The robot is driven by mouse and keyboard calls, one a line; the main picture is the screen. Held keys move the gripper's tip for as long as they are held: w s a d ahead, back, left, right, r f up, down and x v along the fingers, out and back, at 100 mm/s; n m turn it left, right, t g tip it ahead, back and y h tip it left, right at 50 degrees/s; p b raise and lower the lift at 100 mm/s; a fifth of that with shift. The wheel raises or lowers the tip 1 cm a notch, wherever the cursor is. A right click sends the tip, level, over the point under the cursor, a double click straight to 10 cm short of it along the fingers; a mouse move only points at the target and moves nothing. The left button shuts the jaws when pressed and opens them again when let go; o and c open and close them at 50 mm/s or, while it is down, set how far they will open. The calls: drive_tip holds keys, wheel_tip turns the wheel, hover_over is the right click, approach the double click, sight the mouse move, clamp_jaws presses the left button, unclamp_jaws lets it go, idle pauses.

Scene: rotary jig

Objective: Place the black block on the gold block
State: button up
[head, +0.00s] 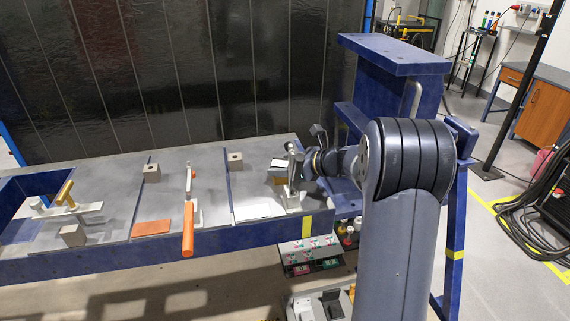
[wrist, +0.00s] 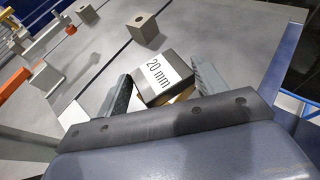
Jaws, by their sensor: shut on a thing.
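The black block (wrist: 153,89) shows in the wrist view between the two fingers of my gripper (wrist: 160,88). It has a white label reading "20 mm" and looks tilted in that view. A strip of the gold block (wrist: 183,96) shows right beside and under the black block; most of it is hidden, and I cannot tell whether the two touch. In the head view my gripper (head: 285,168) is at the right end of the bench, shut on the black block, with the gold block (head: 279,180) just below.
Small beige blocks with holes (head: 151,174) (head: 235,161) stand on the grey bench top. An orange handle (head: 188,230), an orange plate (head: 152,228) and a yellow-handled clamp (head: 66,193) are further left. A white plate (head: 258,211) lies near the front edge.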

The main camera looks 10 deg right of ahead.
drive_tip(key=shift+f, duration=0.15)
drive_tip(key=o, duration=1)
drive_tip(key=shift+o, duration=0.2)
drive_tip(key=shift+s+d+r, duration=0.15)
drive_tip(key=shift+d+r, duration=0.05)
drive_tip(key=shift+r, duration=0.1)
drive_tip(key=b+v, duration=0.1)
drive_tip(key=v, duration=1)
drive_tip(key=shift+s+b, duration=0.2)
drive_tip(key=shift+b, duration=0.1)
drive_tip(key=shift+d+r, duration=0.15)
